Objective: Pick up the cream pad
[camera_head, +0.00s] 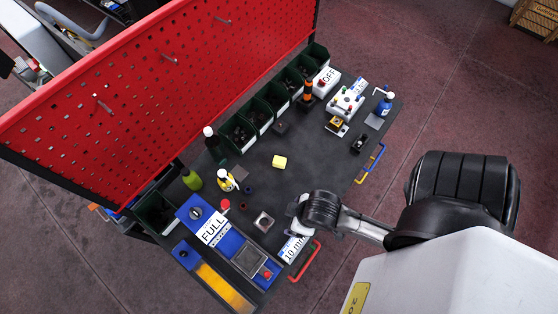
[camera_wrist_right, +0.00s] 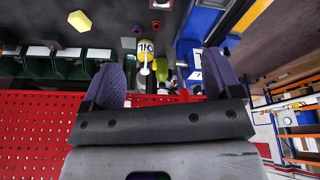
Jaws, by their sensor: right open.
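The cream pad (camera_head: 279,161) is a small pale yellow block lying on the dark table near its middle. It also shows in the right wrist view (camera_wrist_right: 79,20), at the upper left, outside the space between the fingers. My right gripper (camera_head: 297,206) is low over the front part of the table, nearer the robot than the pad and apart from it. In the right wrist view the gripper (camera_wrist_right: 163,75) has its two fingers wide apart with nothing held between them. My left gripper is not in view.
A red pegboard (camera_head: 160,90) stands along the back, with green bins (camera_head: 240,131) before it. A yellow bottle (camera_head: 227,181) and a blue FULL fixture (camera_head: 206,226) are left of the pad. A white OFF box (camera_head: 327,80) is at the far end. Table around the pad is mostly clear.

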